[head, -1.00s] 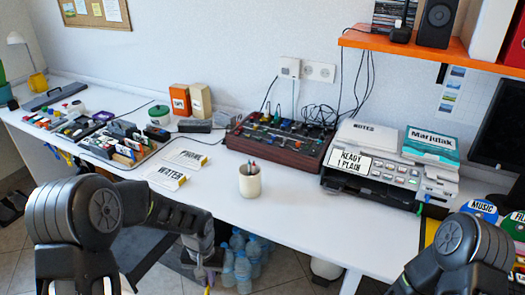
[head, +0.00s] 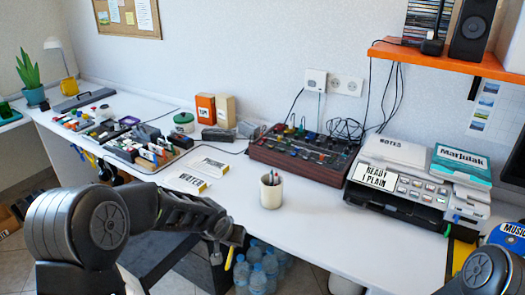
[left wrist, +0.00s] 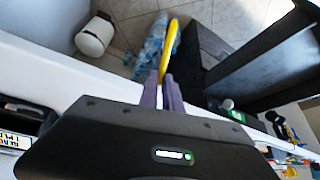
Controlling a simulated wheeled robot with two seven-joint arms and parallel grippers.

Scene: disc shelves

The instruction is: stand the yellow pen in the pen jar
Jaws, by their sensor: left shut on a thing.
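The pen jar (head: 271,194) is a cream cup standing upright on the white desk near its front edge, with a few pens in it. My left gripper (head: 226,241) is in front of the desk edge, left of the jar and lower in the picture. It is shut on the yellow pen (head: 229,259), which hangs down, slightly tilted, apart from the jar. In the left wrist view the purple-grey fingers (left wrist: 165,95) pinch one end of the yellow pen (left wrist: 170,42). Only part of my right arm shows in the head view; its gripper is out of the picture.
A printer (head: 407,181) and a dark red mixer (head: 300,151) stand behind and right of the jar. Booklets (head: 183,181) lie to its left. Water bottles (head: 262,268) stand on the floor below the desk edge. The desk around the jar is clear.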

